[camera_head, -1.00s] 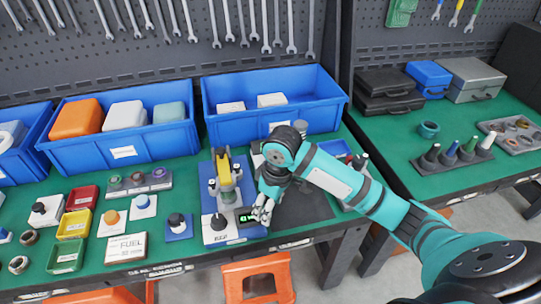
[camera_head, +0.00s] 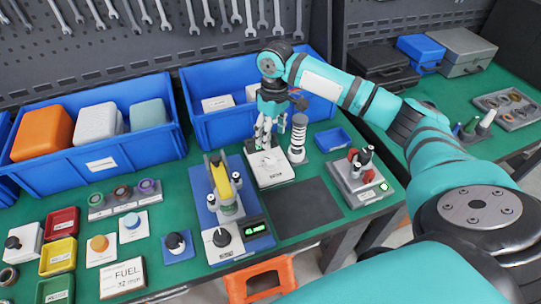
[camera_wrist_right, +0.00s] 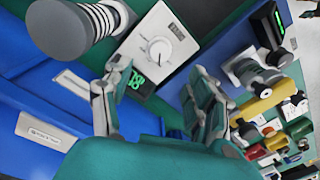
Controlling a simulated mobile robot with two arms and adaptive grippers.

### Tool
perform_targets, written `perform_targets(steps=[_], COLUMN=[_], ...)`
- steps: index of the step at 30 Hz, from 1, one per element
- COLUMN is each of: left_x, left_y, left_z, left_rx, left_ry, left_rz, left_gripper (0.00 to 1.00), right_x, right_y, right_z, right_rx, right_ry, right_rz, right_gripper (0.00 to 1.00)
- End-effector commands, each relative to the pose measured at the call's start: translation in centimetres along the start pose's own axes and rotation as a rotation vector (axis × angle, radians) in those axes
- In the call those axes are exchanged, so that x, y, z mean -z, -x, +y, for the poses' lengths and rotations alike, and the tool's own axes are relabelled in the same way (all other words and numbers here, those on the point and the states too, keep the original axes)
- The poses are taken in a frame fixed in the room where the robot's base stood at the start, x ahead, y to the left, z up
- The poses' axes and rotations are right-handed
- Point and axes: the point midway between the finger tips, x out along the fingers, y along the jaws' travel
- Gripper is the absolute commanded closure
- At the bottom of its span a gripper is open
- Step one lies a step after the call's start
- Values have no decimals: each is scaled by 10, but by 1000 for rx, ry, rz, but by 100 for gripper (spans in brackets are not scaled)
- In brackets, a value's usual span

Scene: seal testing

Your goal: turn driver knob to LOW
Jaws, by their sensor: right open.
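The driver, a white box (camera_head: 272,172) with a dial on its face, stands behind the dark mat in the head view. In the right wrist view its knob (camera_wrist_right: 159,50) is a round white dial with a pointer and scale marks; the lettering is too small to read. My left gripper is not in view.
A ringed cylinder (camera_head: 298,140) stands close to the driver's right. A yellow-levered press on a blue base (camera_head: 210,190) with a black knob stands to the left. A blue bin (camera_head: 207,128) is behind. The dark mat (camera_head: 290,208) in front is clear.

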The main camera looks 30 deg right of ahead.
Motion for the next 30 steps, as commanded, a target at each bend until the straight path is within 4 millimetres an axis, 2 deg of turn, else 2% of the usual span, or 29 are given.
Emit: perform_targets(steps=[3, 7, 10, 14, 18, 22, 27, 30], left_x=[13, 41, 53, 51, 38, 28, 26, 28], left_y=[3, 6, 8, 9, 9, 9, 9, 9], left_z=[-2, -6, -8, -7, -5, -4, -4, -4], left_rx=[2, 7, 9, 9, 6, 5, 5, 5], left_ry=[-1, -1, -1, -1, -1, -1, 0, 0], left_rz=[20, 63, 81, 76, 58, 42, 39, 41], left_gripper=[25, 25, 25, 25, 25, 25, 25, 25], right_x=[-1, -1, -1, 0, 0, 0, 0, 0], right_y=[-27, -54, -72, -90, -99, -101, -101, -101], right_z=[-1, -1, 0, -1, 0, 0, 0, 0], right_rx=[2, 1, 0, 0, 0, -1, -1, -1], right_ry=[-1, 1, 0, 0, 1, 1, 2, 2], right_rz=[-5, -4, -2, -2, 1, 1, 1, 1], right_gripper=[41, 41, 41, 41, 41, 41, 41, 53])
